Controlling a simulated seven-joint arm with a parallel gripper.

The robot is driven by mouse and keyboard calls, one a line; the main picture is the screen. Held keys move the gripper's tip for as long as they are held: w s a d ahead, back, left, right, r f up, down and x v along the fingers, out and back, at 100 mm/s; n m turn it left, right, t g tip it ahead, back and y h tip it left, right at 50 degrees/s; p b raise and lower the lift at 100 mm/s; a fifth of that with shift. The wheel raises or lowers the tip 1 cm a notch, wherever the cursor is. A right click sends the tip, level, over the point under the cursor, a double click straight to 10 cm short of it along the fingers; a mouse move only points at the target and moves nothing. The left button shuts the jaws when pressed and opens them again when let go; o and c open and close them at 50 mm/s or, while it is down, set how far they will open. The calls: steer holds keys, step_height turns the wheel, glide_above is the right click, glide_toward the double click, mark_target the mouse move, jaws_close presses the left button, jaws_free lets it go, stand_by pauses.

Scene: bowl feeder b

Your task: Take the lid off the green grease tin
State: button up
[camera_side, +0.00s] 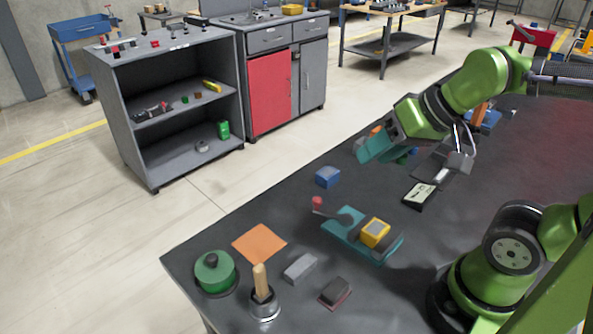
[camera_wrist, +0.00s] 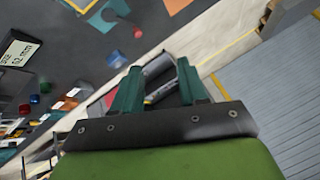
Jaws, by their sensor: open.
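The green grease tin (camera_side: 217,281) stands at the front left of the dark table in the side view. Its round green lid, with a dark knob on top, appears to sit on it. My gripper (camera_side: 366,150) is raised over the far part of the table, well away from the tin, tilted with its fingers pointing left. In the wrist view my gripper (camera_wrist: 158,66) shows two teal fingers spread apart with nothing between them. I do not make out the tin in the wrist view.
Near the tin are an orange sheet (camera_side: 259,244), a wooden-handled tool in a metal holder (camera_side: 263,298), a grey block (camera_side: 299,268) and a dark block (camera_side: 335,293). A teal fixture with a yellow block (camera_side: 375,233) and a blue block (camera_side: 328,176) lie farther right.

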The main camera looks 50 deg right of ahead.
steer(key=o, duration=1.1)
steer(key=g+h, duration=0.2)
steer(key=g, duration=0.5)
glide_above(211, 256)
step_height(211, 256, down, 4)
steer(key=shift+m, duration=0.3)
steer(key=f, duration=1)
steer(key=shift+s+f, duration=0.2)
steer(key=shift+s, duration=0.1)
steer(key=shift+w+f, duration=0.15)
steer(key=shift+f, duration=1.4)
steer(key=shift+w+f, duration=0.1)
steer(key=shift+f, duration=1.45)
